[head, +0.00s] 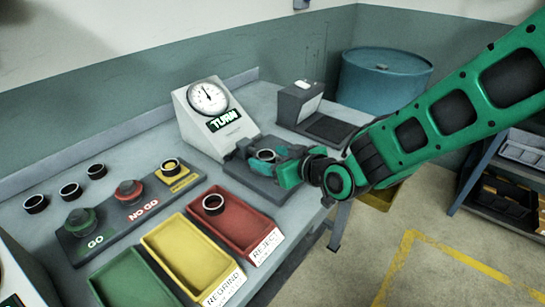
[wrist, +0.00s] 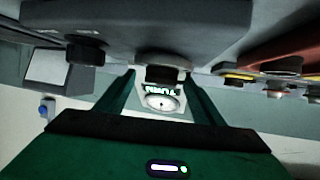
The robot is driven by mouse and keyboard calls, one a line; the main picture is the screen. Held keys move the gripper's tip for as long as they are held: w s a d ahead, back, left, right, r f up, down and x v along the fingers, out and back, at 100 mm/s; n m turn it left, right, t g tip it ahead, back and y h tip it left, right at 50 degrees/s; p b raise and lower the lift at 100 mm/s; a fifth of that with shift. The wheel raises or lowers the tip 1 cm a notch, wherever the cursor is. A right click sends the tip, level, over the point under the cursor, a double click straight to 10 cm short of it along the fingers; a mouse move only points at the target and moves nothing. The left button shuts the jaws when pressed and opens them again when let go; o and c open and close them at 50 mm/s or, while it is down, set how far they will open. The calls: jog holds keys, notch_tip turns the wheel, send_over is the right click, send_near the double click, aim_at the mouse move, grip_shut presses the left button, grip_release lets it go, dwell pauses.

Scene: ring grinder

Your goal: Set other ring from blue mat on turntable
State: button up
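A dark ring with a pale rim (head: 265,155) sits on the grey turntable block (head: 262,185) in front of the TURN dial box (head: 212,118). My gripper (head: 268,160) is at the block with its fingers apart, one on each side of the ring. In the wrist view, which is upside down, the open fingers (wrist: 160,85) flank a dark round piece (wrist: 160,73), with gaps at both sides. I cannot make out a blue mat. Three dark rings (head: 70,190) stand loose at the table's left.
A red REJECT tray (head: 250,222) holds a ring (head: 213,203). Beside it are a yellow REGRIND tray (head: 190,250) and a green tray (head: 130,280). The GO and NO GO gauge strip (head: 110,232) lies behind them. A grey box (head: 300,102) stands right of the dial.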

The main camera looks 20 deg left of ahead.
jog(key=v, duration=1)
jog(key=shift+d, duration=0.35)
jog(key=shift+r, duration=0.15)
jog(key=w+d+f+m+h, duration=0.1)
jog(key=w+d+m+h, duration=0.1)
jog(key=d, duration=0.6)
jog(key=w+d+f+m+h, duration=0.1)
jog(key=w+d+h, duration=0.15)
jog(key=d, duration=0.55)
jog(key=s+d+f+m+g+h, duration=0.1)
jog(key=s+d+m+h, duration=0.2)
jog(key=d, duration=0.7)
jog(key=s+d+f+m+g+h, duration=0.1)
jog(key=s+d+m+h, duration=0.15)
jog(key=d, duration=0.85)
jog(key=s+d+r+m+g, duration=0.1)
jog(key=s+d+m+g, duration=0.2)
jog(key=s+d, duration=0.3)
jog(key=s+d+r+m+g, duration=0.1)
jog(key=s+d+m+g, duration=0.2)
jog(key=s, duration=1)
jog(key=d+m, duration=0.2)
jog(key=d, duration=0.2)
jog(key=shift+s+m+h, duration=0.35)
jog(key=shift+s+h, duration=0.05)
